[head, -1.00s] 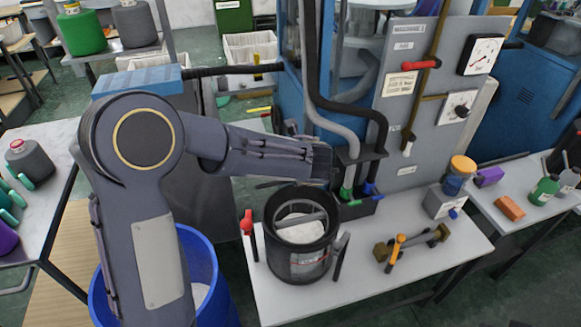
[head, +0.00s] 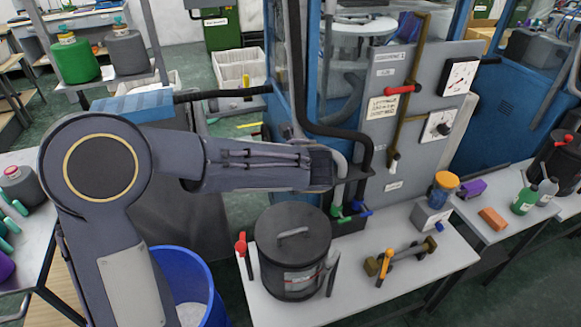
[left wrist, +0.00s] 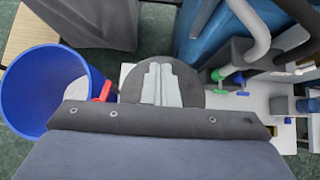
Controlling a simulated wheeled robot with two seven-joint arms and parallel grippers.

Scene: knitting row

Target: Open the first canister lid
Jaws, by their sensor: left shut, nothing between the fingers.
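A dark canister (head: 290,262) stands upright on the white table. A round dark lid (head: 305,218) with a grey bar handle (head: 293,232) covers its top. My left gripper (left wrist: 162,84) is shut and empty, its pale fingers seen in the left wrist view in front of the dark lid (left wrist: 217,88). In the head view the end of my left arm is above and behind the canister, apart from the lid, and its fingers cannot be made out. My right gripper is in neither view.
A red-handled clamp (head: 241,245) stands at the canister's left. A blue bin (head: 183,285) is beside the table. A dumbbell-like tool (head: 408,256) lies right of the canister. Hoses and green and blue valves (head: 345,212) are behind it.

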